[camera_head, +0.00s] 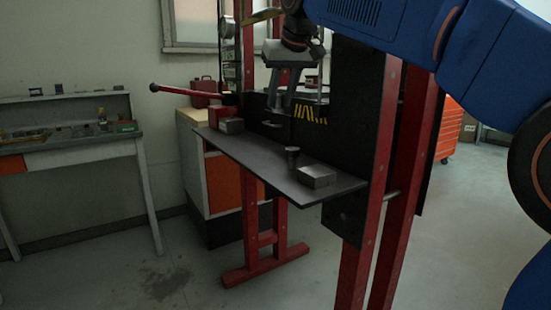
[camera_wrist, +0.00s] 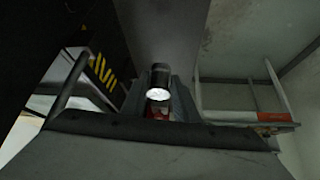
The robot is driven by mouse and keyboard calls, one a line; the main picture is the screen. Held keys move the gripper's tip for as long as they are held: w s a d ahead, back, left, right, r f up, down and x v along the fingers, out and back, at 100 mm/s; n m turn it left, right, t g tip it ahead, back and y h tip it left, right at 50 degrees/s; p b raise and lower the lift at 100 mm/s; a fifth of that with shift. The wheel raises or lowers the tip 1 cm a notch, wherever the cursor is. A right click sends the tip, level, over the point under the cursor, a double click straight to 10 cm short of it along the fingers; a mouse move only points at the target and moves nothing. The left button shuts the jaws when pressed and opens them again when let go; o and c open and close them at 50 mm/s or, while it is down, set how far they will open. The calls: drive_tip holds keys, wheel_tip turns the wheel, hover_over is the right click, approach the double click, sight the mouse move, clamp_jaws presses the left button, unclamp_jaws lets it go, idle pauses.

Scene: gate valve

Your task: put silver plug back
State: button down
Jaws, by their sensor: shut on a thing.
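My gripper (camera_head: 280,104) points down above the dark shelf (camera_head: 262,161) in the head view, beside the upright black panel. In the wrist view the silver plug (camera_wrist: 159,82) shows at the middle as a short dark cylinder with a bright round end. My gripper is shut on it, though the contact with the fingers is dim. In the head view the plug in the jaws is too small to make out. A small dark upright fitting (camera_head: 292,156) stands on the shelf, lower and slightly right of my gripper.
A red bar (camera_head: 190,92) sticks out left. The black panel (camera_head: 352,130) and red posts (camera_head: 383,160) bound the right. A workbench (camera_head: 70,140) stands far left.

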sight(279, 107)
drive_tip(key=x, duration=0.5)
drive_tip(key=shift+w+r, duration=0.1)
drive_tip(key=shift+w, duration=0.05)
drive_tip(key=shift+d+f, duration=0.1)
drive_tip(key=shift+f, duration=5)
drive_tip(key=shift+f, duration=0.1)
drive_tip(key=c, duration=1.4)
unclamp_jaws()
drive_tip(key=v, duration=1.2)
drive_tip(key=shift+s, duration=0.2)
